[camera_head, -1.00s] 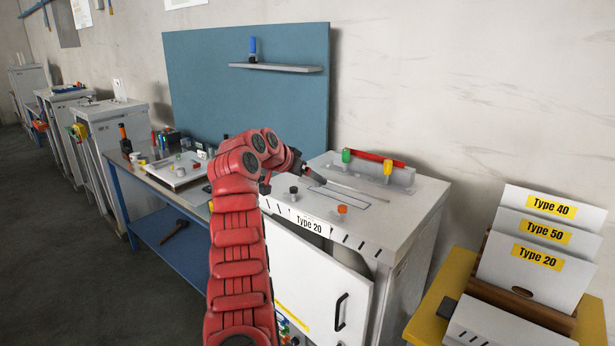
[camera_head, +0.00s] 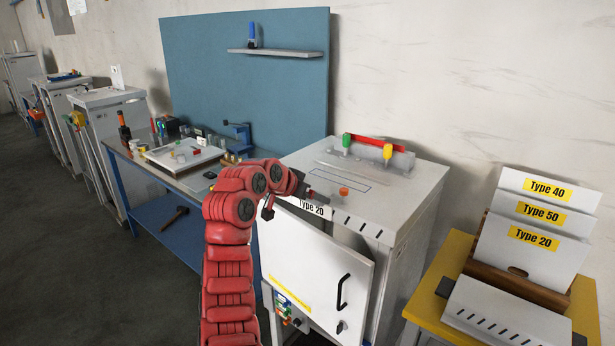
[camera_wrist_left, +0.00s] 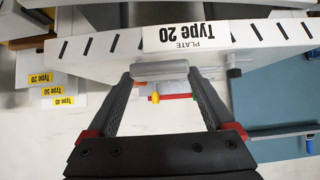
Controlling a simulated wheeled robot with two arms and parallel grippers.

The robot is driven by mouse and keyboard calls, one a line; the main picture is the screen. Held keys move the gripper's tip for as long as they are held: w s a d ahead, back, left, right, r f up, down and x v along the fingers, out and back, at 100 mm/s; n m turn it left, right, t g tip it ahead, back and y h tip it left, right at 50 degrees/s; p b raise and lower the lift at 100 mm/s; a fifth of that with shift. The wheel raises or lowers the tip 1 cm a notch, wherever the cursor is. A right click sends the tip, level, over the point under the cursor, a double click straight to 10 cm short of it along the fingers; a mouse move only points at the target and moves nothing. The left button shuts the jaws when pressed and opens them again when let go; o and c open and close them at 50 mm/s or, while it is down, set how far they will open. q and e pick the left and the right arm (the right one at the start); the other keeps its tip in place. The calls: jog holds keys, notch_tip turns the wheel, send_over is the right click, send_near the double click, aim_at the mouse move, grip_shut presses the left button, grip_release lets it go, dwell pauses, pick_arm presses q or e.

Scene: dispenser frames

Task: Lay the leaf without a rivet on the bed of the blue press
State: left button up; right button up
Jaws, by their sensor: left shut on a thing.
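My left gripper (camera_head: 304,192) is in front of the top front edge of the Type 20 cabinet. In the left wrist view its fingers (camera_wrist_left: 160,74) are shut on a grey flat piece, the leaf (camera_wrist_left: 160,69), seen nearly end-on. No rivet shows on the part in view; the rest is hidden or too small to tell. The blue press (camera_head: 240,134) stands at the back right of the workbench, left of and beyond the gripper. My right gripper is not in view.
The Type 20 cabinet (camera_head: 408,190) holds a rack with green and yellow handles and an orange knob (camera_head: 344,190). A white tray (camera_head: 183,153) with small parts lies on the bench. A yellow stand with Type plates (camera_head: 546,241) is at right.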

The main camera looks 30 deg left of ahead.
pick_arm(q)
jog(key=s+d+f, duration=0.7)
jog(key=d+f, duration=0.1)
jog(key=f, duration=0.4)
jog(key=s+d+f, duration=0.8)
jog(key=d+f, duration=0.1)
jog(key=f, duration=0.3)
jog(key=s+d+f, duration=0.7)
jog(key=d+f, duration=0.2)
jog(key=f, duration=0.4)
jog(key=shift+s+n+y, duration=0.15)
jog(key=shift+n+y, duration=0.25)
jog(key=shift+f, duration=0.15)
